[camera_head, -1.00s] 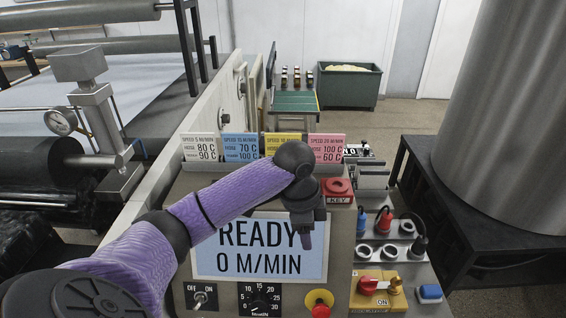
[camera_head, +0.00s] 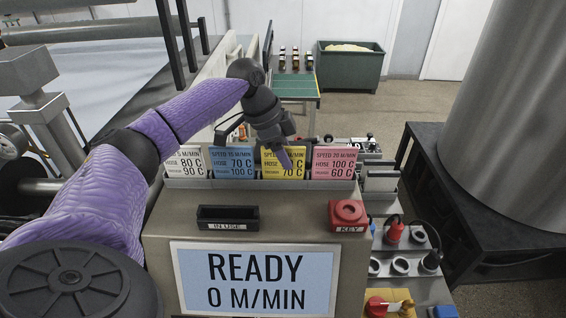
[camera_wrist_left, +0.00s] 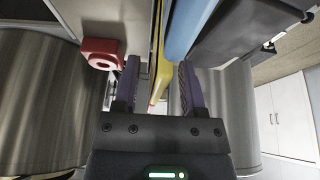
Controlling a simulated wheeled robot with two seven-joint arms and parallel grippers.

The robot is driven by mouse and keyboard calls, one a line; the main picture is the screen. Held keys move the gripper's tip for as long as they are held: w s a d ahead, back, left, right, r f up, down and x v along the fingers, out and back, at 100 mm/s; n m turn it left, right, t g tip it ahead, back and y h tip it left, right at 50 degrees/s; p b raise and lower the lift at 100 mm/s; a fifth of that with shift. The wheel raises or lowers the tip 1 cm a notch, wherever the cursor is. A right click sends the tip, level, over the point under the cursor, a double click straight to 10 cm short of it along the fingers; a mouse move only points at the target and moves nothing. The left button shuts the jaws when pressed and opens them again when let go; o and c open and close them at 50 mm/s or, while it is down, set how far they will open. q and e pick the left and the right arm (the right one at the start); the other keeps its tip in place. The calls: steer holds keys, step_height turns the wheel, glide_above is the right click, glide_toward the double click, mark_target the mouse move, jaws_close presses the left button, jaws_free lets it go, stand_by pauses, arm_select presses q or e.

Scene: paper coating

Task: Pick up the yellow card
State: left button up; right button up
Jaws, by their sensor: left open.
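The yellow card (camera_head: 268,167) stands upright in the row of cards on top of the machine, between the blue card (camera_head: 231,162) and the pink card (camera_head: 334,163). My left gripper (camera_head: 284,155) is at the yellow card and hides part of its face. In the left wrist view the gripper (camera_wrist_left: 158,82) is open, and the yellow card (camera_wrist_left: 163,72) shows edge-on in the gap between the two purple fingers. I cannot tell whether a finger touches it. My right gripper is not in view.
A white card (camera_head: 186,163) stands at the row's left end. An empty black "IN USE" holder (camera_head: 228,213) and a red key switch (camera_head: 348,214) sit in front of the cards. A large metal cylinder (camera_head: 520,110) stands at the right.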

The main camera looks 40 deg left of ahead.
arm_select(q)
steer(key=shift+d+f, duration=0.3)
steer(key=shift+f, duration=0.15)
steer(key=shift+a, duration=0.1)
jaws_close()
steer(key=shift+w, duration=0.1)
steer(key=shift+r, duration=0.15)
